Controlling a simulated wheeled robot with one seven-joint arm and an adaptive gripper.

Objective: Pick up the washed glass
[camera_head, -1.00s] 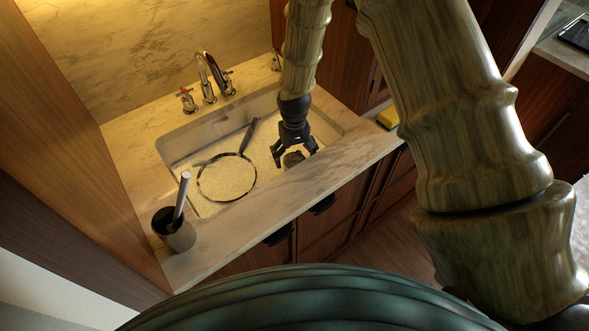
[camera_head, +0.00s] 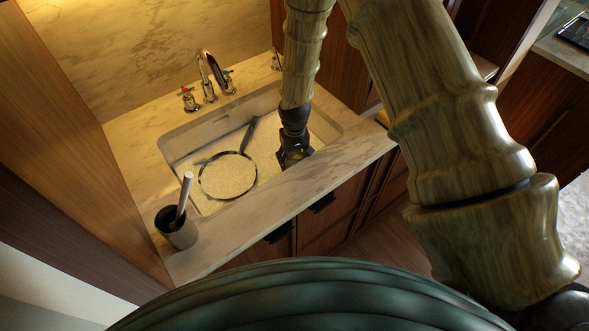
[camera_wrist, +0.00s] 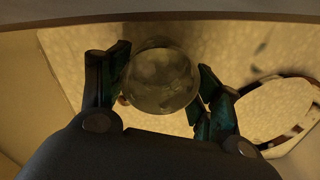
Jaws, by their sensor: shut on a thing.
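The washed glass (camera_wrist: 162,80) shows in the wrist view as a clear, round, see-through shape between my two fingers. My gripper (camera_wrist: 160,88) is shut on it, one finger against each side. In the head view my gripper (camera_head: 293,158) is low in the right part of the sink (camera_head: 205,135), near its front wall. It hides the glass there. I cannot tell whether the glass touches the sink floor.
A round pan (camera_head: 228,176) with a dark handle lies left of my gripper in the sink. A tap (camera_head: 210,75) stands behind the sink. A dark cup (camera_head: 176,229) holding a pale-handled tool stands at the counter's front left. The front counter strip (camera_head: 290,197) is clear.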

